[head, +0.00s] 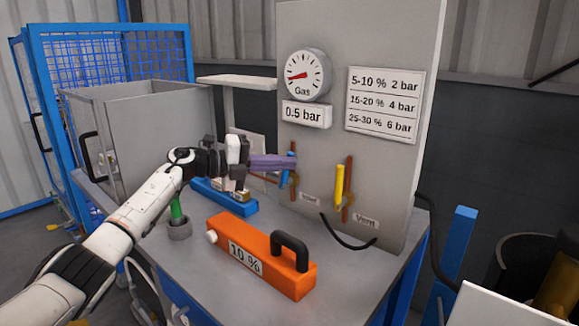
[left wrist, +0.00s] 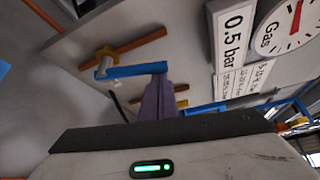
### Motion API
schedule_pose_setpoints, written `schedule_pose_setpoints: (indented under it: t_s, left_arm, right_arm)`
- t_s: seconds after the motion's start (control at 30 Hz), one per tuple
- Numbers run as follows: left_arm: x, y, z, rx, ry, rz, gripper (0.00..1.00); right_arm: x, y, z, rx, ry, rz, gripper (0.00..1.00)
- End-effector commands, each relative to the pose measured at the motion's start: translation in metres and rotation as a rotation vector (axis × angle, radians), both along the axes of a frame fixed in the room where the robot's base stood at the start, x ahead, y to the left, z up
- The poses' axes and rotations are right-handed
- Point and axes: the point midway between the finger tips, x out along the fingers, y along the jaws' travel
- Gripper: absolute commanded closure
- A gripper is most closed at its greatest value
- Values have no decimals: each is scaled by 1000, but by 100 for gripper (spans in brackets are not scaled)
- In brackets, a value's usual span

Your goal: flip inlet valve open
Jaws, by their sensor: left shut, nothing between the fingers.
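The inlet valve has a blue lever (head: 287,170) on an orange-brown pipe (head: 293,150) on the grey panel. In the left wrist view the blue lever (left wrist: 135,71) runs out from its pivot toward my fingertips. My left gripper (head: 294,163) has purple fingers, shut and empty, pointing right at the lever. In the left wrist view its fingertips (left wrist: 158,82) overlap the lever's free end; I cannot tell whether they touch. The fingers hide part of the lever in the head view. My right gripper is in neither view.
A yellow lever (head: 340,186) marked Vent stands to the right. Above are the gas gauge (head: 306,76) and a 0.5 bar sign (head: 305,114). An orange 10 % block (head: 245,252) with a black handle and a blue block (head: 226,198) lie on the table below.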

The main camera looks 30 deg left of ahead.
Motion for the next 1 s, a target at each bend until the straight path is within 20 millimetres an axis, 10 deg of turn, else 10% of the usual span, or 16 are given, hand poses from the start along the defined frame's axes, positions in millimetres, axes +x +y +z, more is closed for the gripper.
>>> schedule_pose_setpoints:
  t_s: [1.0]
  left_arm:
    - [4, 26, 6, -310, 75, 1, 100]
  right_arm:
    - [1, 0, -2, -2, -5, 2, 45]
